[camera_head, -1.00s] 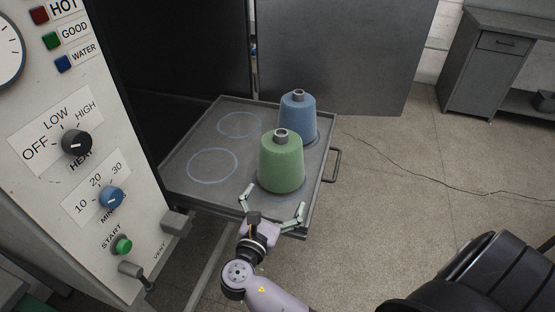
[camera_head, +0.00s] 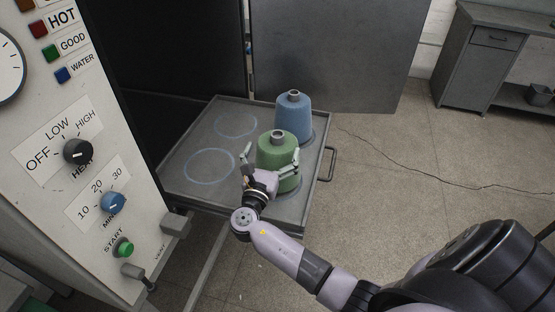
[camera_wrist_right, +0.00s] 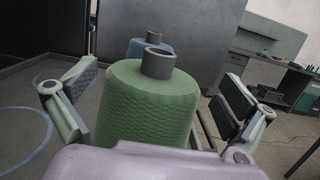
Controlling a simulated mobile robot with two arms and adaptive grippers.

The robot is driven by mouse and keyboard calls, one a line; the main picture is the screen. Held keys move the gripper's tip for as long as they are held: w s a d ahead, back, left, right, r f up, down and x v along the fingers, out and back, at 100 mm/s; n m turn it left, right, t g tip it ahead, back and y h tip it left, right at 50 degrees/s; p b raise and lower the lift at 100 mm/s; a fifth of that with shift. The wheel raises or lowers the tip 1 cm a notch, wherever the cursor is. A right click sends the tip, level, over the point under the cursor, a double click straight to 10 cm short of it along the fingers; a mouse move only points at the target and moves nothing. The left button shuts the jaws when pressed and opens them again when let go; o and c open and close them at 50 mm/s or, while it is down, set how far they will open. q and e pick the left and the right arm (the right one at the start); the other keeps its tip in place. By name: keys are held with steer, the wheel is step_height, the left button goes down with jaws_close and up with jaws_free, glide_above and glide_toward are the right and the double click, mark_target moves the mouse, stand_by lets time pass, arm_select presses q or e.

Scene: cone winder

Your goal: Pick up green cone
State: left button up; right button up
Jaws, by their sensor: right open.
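The green cone (camera_head: 277,147) stands upright on the grey tray, near its front right. It also shows in the right wrist view (camera_wrist_right: 147,103), between the two fingers. My right gripper (camera_head: 271,160) is open around the cone's near side, with one finger on each side of it. In the wrist view, gaps show between the finger pads and the cone. The lower front of the cone is partly hidden by the gripper. My left gripper is not in view.
A blue cone (camera_head: 293,117) stands just behind the green one. The tray (camera_head: 190,194) has two empty blue-outlined circles on its left. A control panel (camera_head: 75,200) with knobs stands at left. A grey cabinet (camera_head: 485,62) is at back right.

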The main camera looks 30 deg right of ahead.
mark_target(275, 140)
steer(key=x, duration=0.2)
steer(key=p+x, duration=0.1)
steer(key=x, duration=0.1)
steer(key=shift+w+d+r, duration=0.1)
steer(key=shift+w+r, duration=0.1)
steer(key=shift+r, duration=0.1)
steer(key=shift+w+d, duration=0.25)
steer(key=shift+d, duration=0.05)
steer(key=c, duration=2.3)
steer(key=shift+w+r, duration=0.1)
steer(key=shift+c, duration=0.3)
